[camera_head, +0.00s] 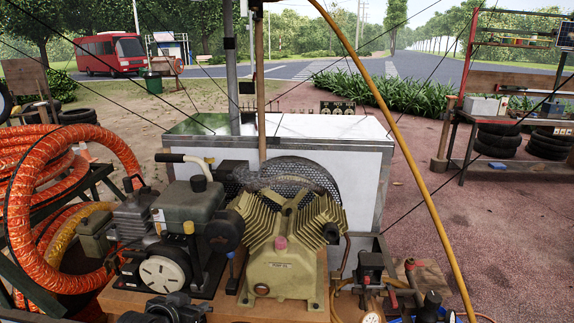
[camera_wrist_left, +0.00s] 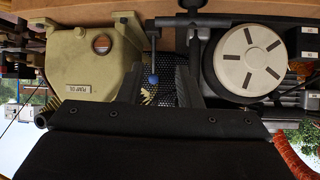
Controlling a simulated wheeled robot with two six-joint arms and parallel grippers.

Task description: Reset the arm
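My left gripper (camera_head: 172,306) shows at the bottom edge of the head view, low in front of the engine (camera_head: 178,222). In the left wrist view its two dark fingers (camera_wrist_left: 162,78) stand apart with a gap between them, and nothing is held. Through the gap I see black mesh and a small blue knob (camera_wrist_left: 152,79). The olive pump (camera_head: 285,245) is right of the engine in the head view; it also shows in the left wrist view (camera_wrist_left: 92,72). The white round recoil cover (camera_wrist_left: 248,62) is on the other side there. I do not see my right gripper.
Orange hoses (camera_head: 45,225) coil at the left. A yellow hose (camera_head: 400,140) arcs across the right side. Valves and fittings (camera_head: 370,268) sit right of the pump. A white box (camera_head: 345,155) stands behind. A shelf with tires (camera_head: 498,140) is far right; the paving before it is clear.

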